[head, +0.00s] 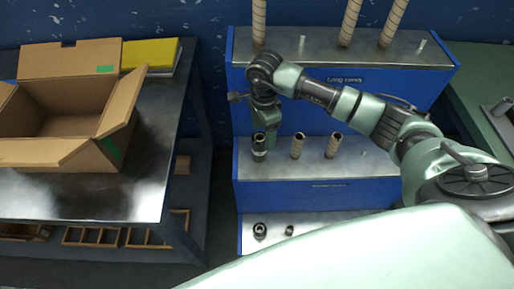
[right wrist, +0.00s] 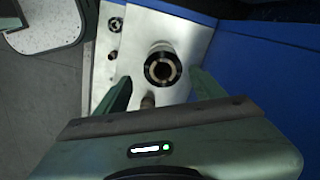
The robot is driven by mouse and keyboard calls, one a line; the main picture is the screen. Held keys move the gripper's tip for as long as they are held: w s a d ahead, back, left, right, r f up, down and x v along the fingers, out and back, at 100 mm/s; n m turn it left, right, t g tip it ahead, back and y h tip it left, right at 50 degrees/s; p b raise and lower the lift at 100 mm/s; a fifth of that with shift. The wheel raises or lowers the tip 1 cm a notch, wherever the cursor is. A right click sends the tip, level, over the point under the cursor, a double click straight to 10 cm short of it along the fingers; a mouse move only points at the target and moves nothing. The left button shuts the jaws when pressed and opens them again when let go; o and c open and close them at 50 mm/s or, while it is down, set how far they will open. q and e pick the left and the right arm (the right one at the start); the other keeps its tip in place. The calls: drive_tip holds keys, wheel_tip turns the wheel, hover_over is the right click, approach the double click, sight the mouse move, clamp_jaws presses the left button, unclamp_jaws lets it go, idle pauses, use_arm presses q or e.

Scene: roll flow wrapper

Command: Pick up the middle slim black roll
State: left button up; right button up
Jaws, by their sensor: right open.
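The slim black roll (head: 259,153) stands upright at the left end of the middle step of the blue stand. My right gripper (head: 262,133) is right above it, fingers pointing down, and hides part of its top in the head view. In the right wrist view the roll's black ring-shaped end (right wrist: 162,55) lies ahead of the gap between the two green fingers (right wrist: 160,88). The fingers are apart and hold nothing. I cannot tell whether they reach below the roll's top. My left gripper is not in view.
Two slim brown rolls (head: 297,146) (head: 333,146) stand to the right on the same step. Tall brown rolls (head: 350,22) stand on the top step. Short dark rolls (head: 260,230) are on the bottom step. An open cardboard box (head: 60,152) sits on the left table.

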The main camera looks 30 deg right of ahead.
sight(262, 139)
drive_tip(key=shift+w+f, duration=0.1)
drive_tip(key=shift+f, duration=0.4)
drive_tip(key=shift+a+f, duration=0.15)
drive_tip(key=shift+f, duration=1)
drive_tip(key=f, duration=0.3)
drive_tip(key=f+p, duration=0.1)
drive_tip(key=shift+w+a+f, duration=0.15)
drive_tip(key=shift+a+f, duration=0.1)
drive_tip(key=shift+a, duration=0.05)
drive_tip(key=shift+f, duration=0.2)
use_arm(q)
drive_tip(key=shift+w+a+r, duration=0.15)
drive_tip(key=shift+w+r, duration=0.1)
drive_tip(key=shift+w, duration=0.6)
use_arm(e)
clamp_jaws()
drive_tip(key=shift+r, duration=0.1)
